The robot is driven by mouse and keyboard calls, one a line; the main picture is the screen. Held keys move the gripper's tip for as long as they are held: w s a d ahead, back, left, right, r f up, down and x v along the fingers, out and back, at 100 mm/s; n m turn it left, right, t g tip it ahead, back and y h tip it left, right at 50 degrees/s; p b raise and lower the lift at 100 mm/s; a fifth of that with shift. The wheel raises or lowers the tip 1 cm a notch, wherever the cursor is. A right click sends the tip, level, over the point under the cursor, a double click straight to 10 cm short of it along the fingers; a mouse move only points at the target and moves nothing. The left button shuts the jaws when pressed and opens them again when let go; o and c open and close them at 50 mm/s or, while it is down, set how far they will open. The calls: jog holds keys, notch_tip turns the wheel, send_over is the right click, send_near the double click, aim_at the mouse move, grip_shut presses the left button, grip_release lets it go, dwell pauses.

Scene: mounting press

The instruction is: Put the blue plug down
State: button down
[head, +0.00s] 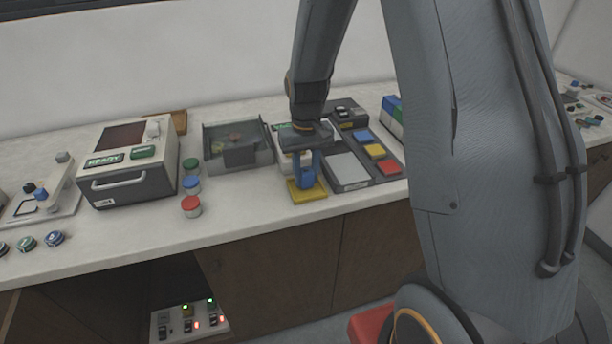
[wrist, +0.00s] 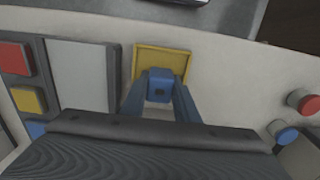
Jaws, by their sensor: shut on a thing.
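The blue plug (wrist: 160,88) is between the fingertips of my gripper (wrist: 160,95), which is shut on it. In the head view the plug (head: 304,180) is at the yellow square pad (head: 308,194) near the front edge of the counter. The yellow pad also shows in the wrist view (wrist: 162,54), just beyond the plug. I cannot tell whether the plug touches the pad. My gripper (head: 306,168) points down and hides part of the plug.
A grey panel (head: 347,170) with blue, yellow and red blocks stands right of the pad. A grey tray (head: 217,160) is behind left. Red, blue and green knobs (head: 191,206) and a boxy press (head: 126,175) stand further left.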

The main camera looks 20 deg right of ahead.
jog(key=shift+f, duration=0.55)
jog(key=shift+f, duration=0.15)
jog(key=c, duration=1.4)
grip_release()
